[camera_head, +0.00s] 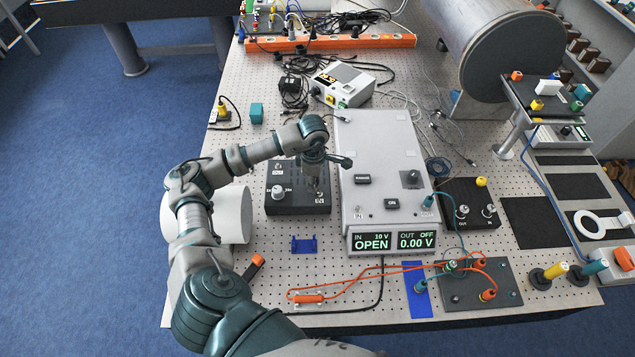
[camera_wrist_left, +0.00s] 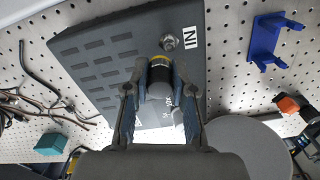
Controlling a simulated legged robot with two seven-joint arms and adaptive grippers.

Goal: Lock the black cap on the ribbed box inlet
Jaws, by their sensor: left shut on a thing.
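The ribbed box (camera_head: 285,205) is black and lies on the perforated table, just left of the large grey power unit. In the left wrist view, the ribbed box (camera_wrist_left: 95,65) has rows of slots and a bare silver inlet (camera_wrist_left: 168,42) beside an "IN" label. My left gripper (camera_head: 317,172) is over the right part of the box. In the wrist view, my left gripper (camera_wrist_left: 160,82) is shut on the black cap (camera_wrist_left: 160,80), which has a yellow band. The cap is beside the inlet, not on it. The cap's lower end is hidden. My right gripper is not in view.
The grey power unit (camera_head: 380,150) stands close to the right of my gripper, its displays reading OPEN and 0.00 V. A blue bracket (camera_head: 303,244) lies in front of the box. A white cylinder (camera_head: 236,215) is to its left. Orange cables (camera_head: 345,282) lie near the front edge.

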